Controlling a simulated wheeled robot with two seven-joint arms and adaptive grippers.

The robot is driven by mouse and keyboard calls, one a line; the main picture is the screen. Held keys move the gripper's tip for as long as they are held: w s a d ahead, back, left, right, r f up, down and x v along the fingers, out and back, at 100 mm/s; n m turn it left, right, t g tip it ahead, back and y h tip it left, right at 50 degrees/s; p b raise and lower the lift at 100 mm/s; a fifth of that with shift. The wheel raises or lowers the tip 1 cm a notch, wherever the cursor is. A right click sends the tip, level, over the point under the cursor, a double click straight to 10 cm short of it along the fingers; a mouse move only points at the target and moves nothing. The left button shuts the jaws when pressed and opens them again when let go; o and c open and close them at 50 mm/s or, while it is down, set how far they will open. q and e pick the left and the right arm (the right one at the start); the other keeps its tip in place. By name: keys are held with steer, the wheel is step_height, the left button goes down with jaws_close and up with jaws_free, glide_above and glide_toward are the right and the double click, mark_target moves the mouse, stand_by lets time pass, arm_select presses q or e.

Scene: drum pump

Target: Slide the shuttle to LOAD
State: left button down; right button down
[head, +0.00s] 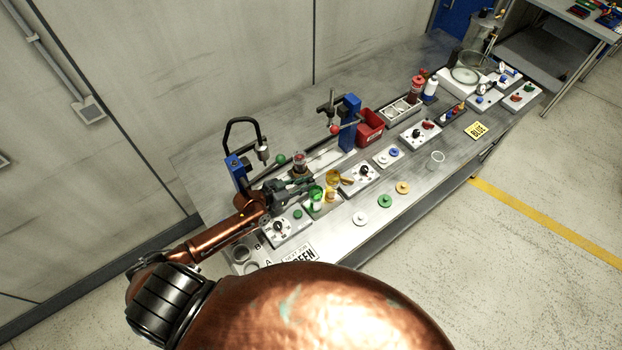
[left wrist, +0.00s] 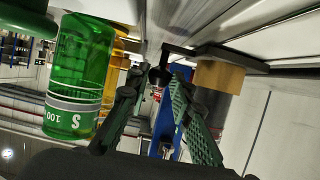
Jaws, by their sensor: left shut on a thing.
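The shuttle (head: 299,170) is a small brown block with a clear cup on it, on a pale rail (head: 325,159) along the back of the bench. In the left wrist view the brown block (left wrist: 220,76) shows at upper right with a dark bar reaching from it. My left gripper (head: 308,183) is at the front side of the shuttle. In the left wrist view its green-padded fingers (left wrist: 158,82) are around the end of that dark bar, seemingly the shuttle's handle; the exact contact is hard to see. I cannot read a LOAD mark. My right gripper is not in view.
A green bottle (head: 316,199) and an amber one (head: 332,196) stand close in front of my left gripper. A black-handled blue press (head: 237,170) stands left of the shuttle, and a blue post (head: 349,122) stands right. A red bin (head: 370,127) is beyond.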

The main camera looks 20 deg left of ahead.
arm_select(q)
steer(key=shift+a+r, duration=0.1)
steer(key=c, duration=2.2)
jaws_free()
steer(key=shift+o, duration=1.2)
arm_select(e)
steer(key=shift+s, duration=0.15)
